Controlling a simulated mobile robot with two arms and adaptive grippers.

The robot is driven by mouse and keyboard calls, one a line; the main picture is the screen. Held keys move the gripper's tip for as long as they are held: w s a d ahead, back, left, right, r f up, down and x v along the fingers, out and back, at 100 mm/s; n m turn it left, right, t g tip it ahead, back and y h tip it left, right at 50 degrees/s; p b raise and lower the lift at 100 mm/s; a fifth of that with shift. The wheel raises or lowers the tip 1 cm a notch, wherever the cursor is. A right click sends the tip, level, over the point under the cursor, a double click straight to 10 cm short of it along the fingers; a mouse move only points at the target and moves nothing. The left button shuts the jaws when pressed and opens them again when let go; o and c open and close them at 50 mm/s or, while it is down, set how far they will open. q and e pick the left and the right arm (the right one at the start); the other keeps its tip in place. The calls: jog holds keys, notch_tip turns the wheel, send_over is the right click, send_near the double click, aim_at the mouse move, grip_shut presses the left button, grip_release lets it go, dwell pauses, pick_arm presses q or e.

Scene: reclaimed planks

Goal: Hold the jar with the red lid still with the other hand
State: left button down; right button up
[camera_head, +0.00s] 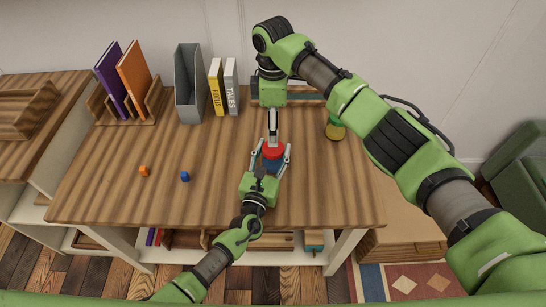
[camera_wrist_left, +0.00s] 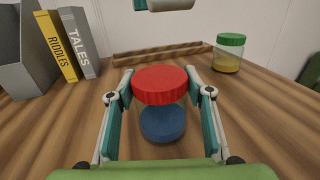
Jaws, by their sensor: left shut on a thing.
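The jar with the red lid (camera_head: 273,150) stands upright on the wooden desk. In the left wrist view the red lid (camera_wrist_left: 161,84) sits above blue contents (camera_wrist_left: 163,122). My left gripper (camera_head: 271,160) reaches in from the front and is shut on this jar, a finger on each side below the lid. My right gripper (camera_head: 272,138) comes down from behind, its fingertips close to the lid's far edge. I see its fingers edge-on, so their opening and any contact with the lid are unclear.
A green-lidded jar with yellow contents (camera_head: 335,131) stands to the right. A grey file holder (camera_head: 189,85), upright books (camera_head: 223,87) and a wooden book rack (camera_head: 133,117) stand at the back left.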

aim_at(273, 157)
jog(key=m, duration=0.8)
jog(key=shift+a, duration=0.1)
jog(key=m, duration=0.5)
jog(key=shift+m, duration=0.4)
jog(key=m, duration=0.3)
jog(key=shift+m, duration=0.3)
jog(key=m, duration=0.9)
jog(key=shift+m, duration=0.4)
jog(key=m, duration=0.3)
jog(key=shift+m, duration=0.4)
jog(key=m, duration=0.4)
jog(key=shift+m, duration=0.3)
jog(key=shift+f, duration=4)
